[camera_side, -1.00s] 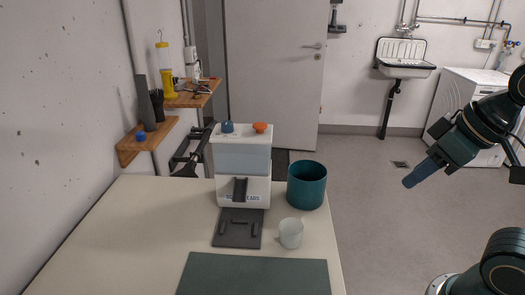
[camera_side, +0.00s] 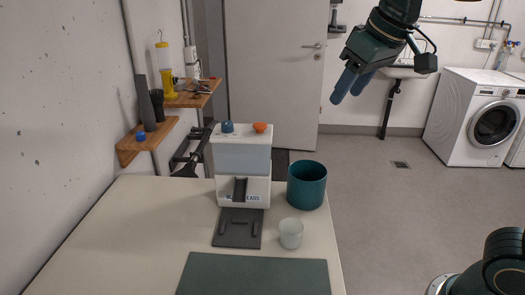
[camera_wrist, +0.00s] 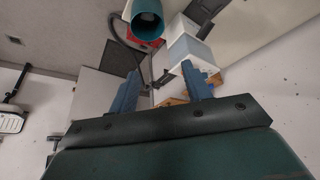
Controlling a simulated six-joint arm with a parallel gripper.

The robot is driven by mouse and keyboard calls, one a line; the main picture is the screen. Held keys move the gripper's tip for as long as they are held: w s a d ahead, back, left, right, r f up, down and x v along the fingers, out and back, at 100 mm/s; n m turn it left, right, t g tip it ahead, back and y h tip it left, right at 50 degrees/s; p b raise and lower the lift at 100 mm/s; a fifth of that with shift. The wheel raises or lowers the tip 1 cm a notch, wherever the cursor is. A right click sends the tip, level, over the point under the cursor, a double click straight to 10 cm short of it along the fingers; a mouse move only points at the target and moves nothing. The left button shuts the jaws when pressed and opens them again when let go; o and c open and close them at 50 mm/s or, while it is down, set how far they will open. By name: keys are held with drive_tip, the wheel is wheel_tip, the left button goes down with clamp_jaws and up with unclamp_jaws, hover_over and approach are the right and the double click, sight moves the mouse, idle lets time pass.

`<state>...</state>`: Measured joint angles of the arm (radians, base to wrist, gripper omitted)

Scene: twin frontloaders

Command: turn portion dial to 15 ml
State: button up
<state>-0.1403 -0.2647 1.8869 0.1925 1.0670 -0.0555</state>
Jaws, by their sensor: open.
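A white and pale-blue dispenser (camera_side: 243,165) stands on the table. A blue knob (camera_side: 227,127) and an orange knob (camera_side: 260,128) sit on its top; I cannot tell which is the portion dial, and no scale marks are readable. My gripper (camera_side: 347,90) is open and empty, high in the air to the right of the dispenser, with blue fingers pointing down-left. In the wrist view, my gripper (camera_wrist: 163,88) shows two blue fingers spread apart. The dispenser (camera_wrist: 188,45) shows beyond them, partly hidden by the right finger.
A teal bin (camera_side: 307,185) stands right of the dispenser. A white cup (camera_side: 291,233) is in front of the bin. A dark tray (camera_side: 237,228) lies before the dispenser, and a dark green mat (camera_side: 255,275) at the table's front. Wooden shelves (camera_side: 146,143) are on the left wall.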

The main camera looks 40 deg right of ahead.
drive_tip(key=w+a+r, duration=0.2)
drive_tip(key=w+a, duration=0.2)
drive_tip(key=w, duration=0.5)
approach(227, 122)
drive_tip(key=w+v, duration=0.1)
drive_tip(key=v, duration=0.4)
drive_tip(key=shift+s+d+r+g, duration=0.2)
drive_tip(key=shift+r+g, duration=0.1)
drive_tip(key=shift+g, duration=0.1)
drive_tip(key=shift+f, duration=0.2)
drive_tip(key=x, duration=1.3)
drive_tip(key=shift+w+a+f, duration=0.15)
drive_tip(key=shift+w+a, duration=0.05)
drive_tip(key=c, duration=1)
